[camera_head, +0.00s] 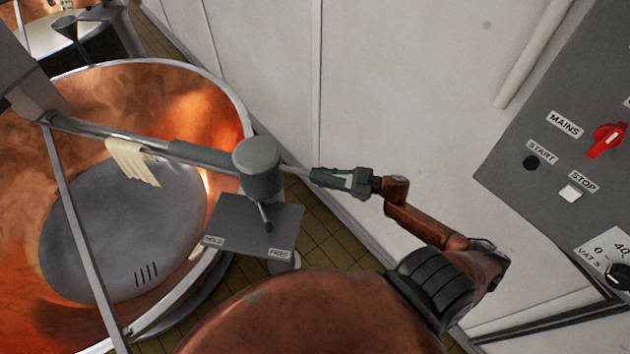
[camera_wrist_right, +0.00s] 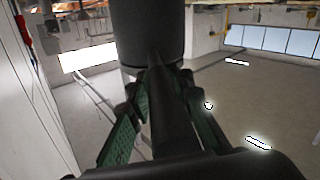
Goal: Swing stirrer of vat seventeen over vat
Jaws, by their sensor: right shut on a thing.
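The copper vat (camera_head: 225,95) with a steel rim fills the left of the head view. The stirrer's grey arm (camera_head: 200,153) reaches across it from a round pivot head (camera_head: 257,168), with pale cloth or curd (camera_head: 130,162) draped on its bar. A thin rod (camera_head: 293,170) sticks out right of the head. My right gripper (camera_head: 322,177) is shut on this rod. In the right wrist view the green fingers (camera_wrist_right: 155,105) flank the dark rod (camera_wrist_right: 160,115), below the dark pivot head (camera_wrist_right: 148,35). My left gripper is not in view.
A plate (camera_head: 240,225) marked HOLD and FREE lies under the head, with a small lever (camera_head: 265,218) above it. A grey panel (camera_head: 560,110) with a red mains switch (camera_head: 607,140) is at right. A white wall (camera_head: 400,90) stands behind; tiled floor (camera_head: 330,240) shows between.

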